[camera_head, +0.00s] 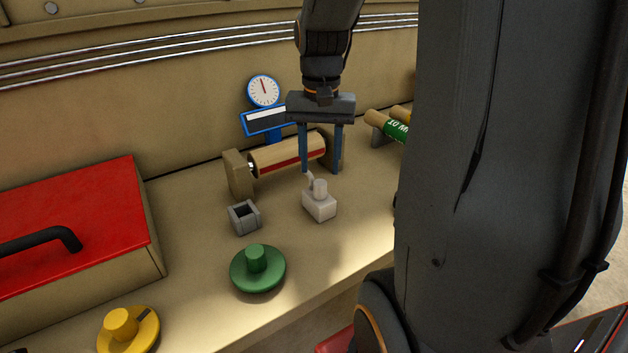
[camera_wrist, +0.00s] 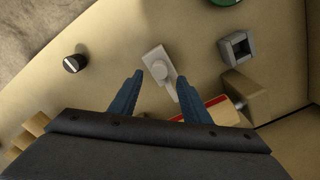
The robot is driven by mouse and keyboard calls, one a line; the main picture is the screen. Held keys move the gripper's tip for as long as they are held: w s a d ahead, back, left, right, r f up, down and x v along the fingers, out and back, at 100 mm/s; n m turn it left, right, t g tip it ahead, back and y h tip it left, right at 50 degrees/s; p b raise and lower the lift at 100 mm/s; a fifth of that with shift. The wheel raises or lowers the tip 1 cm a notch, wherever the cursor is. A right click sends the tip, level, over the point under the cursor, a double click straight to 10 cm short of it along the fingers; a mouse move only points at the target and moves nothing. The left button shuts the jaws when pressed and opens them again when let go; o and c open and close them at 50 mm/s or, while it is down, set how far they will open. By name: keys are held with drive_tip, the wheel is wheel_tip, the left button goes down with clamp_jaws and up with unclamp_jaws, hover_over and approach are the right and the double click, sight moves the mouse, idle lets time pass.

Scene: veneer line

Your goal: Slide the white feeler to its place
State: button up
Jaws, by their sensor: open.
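The white feeler (camera_head: 318,206) is a small block with a round upright peg and a thin tip, standing on the bench top. It also shows in the wrist view (camera_wrist: 153,58), just beyond my fingertips. My gripper (camera_head: 320,170) points down above and slightly behind the feeler. Its two blue fingers are apart with nothing between them, and I see no contact with the feeler. A grey square holder (camera_head: 244,218) with an open hollow stands left of the feeler, and also shows in the wrist view (camera_wrist: 237,48). Which spot is the feeler's place is not marked.
A wooden roller (camera_head: 285,156) with a red stripe lies between blocks behind the feeler. A blue-framed dial (camera_head: 263,91) stands behind it. A green knob (camera_head: 257,270), a yellow knob (camera_head: 130,329) and a red-lidded box (camera_head: 75,215) are nearer and left. Bench between feeler and holder is clear.

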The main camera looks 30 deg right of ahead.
sight(319, 183)
wheel_tip(319, 183, down, 7)
drive_tip(key=shift+r+p, duration=0.15)
drive_tip(key=shift+p, duration=0.25)
drive_tip(key=shift+c, duration=0.4)
clamp_jaws()
